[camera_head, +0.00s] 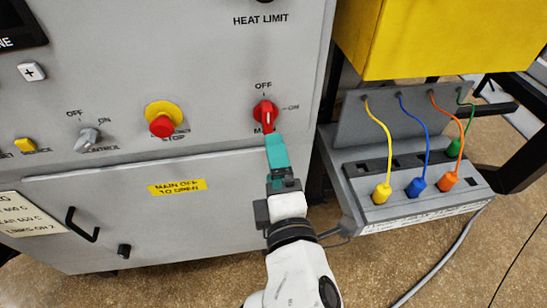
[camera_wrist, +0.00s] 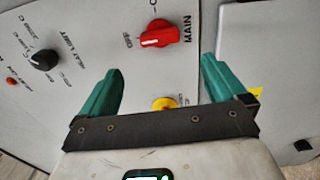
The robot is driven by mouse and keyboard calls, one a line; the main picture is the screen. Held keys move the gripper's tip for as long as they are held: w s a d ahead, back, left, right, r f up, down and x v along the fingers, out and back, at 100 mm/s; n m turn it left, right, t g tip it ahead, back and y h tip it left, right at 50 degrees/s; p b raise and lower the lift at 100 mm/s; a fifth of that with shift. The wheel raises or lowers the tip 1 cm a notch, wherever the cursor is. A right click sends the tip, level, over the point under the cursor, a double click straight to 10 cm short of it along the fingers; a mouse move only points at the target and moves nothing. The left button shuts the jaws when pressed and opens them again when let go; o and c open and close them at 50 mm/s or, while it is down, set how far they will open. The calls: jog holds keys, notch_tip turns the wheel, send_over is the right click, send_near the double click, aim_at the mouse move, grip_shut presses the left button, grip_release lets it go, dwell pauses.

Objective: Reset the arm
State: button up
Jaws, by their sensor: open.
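My gripper (camera_head: 272,138) is in front of the grey furnace cabinet, just below the red main switch (camera_head: 265,113) in the head view. In the wrist view my gripper (camera_wrist: 161,66) has its two teal fingers spread wide with nothing between them. The red switch (camera_wrist: 159,36) shows beyond the fingertips, apart from them. Its handle lines up with the OFF label in both views. My fingertips hide part of the MAIN label in the head view.
The panel also carries a red stop button on yellow (camera_head: 161,124), a grey control knob (camera_head: 88,139) and a door handle (camera_head: 81,225). Right of the cabinet stand a yellow box (camera_head: 440,40) and a grey connector box (camera_head: 372,215) with coloured cables. A grey cable crosses the floor.

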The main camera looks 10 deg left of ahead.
dwell(0.4)
jog(key=d+f+m+g+h, duration=0.35)
jog(key=d+f+m, duration=0.25)
jog(key=d+f, duration=0.3)
jog(key=s+d+f+m+g+h, duration=0.1)
jog(key=s+d+f+m+g, duration=0.3)
jog(key=d, duration=0.5)
jog(key=s+d+f+m+g+h, duration=0.2)
jog(key=s+d+f+m+g, duration=0.2)
jog(key=s+d+f+m, duration=0.3)
notch_tip(320, 180, down, 3)
jog(key=s+d, duration=0.2)
jog(key=shift+d+f, duration=0.2)
jog(key=shift+d, duration=0.1)
jog(key=s+d+f+m+g, duration=0.1)
jog(key=s, duration=0.2)
jog(key=s+d+f+m+g+y, duration=0.1)
jog(key=s+m+g, duration=0.1)
jog(key=s, duration=0.2)
jog(key=s+d+f+m+g, duration=0.1)
jog(key=s+m+g, duration=0.1)
jog(key=s, duration=0.2)
jog(key=shift+s+f, duration=0.1)
jog(key=shift+f, duration=0.2)
jog(key=shift+c, duration=0.3)
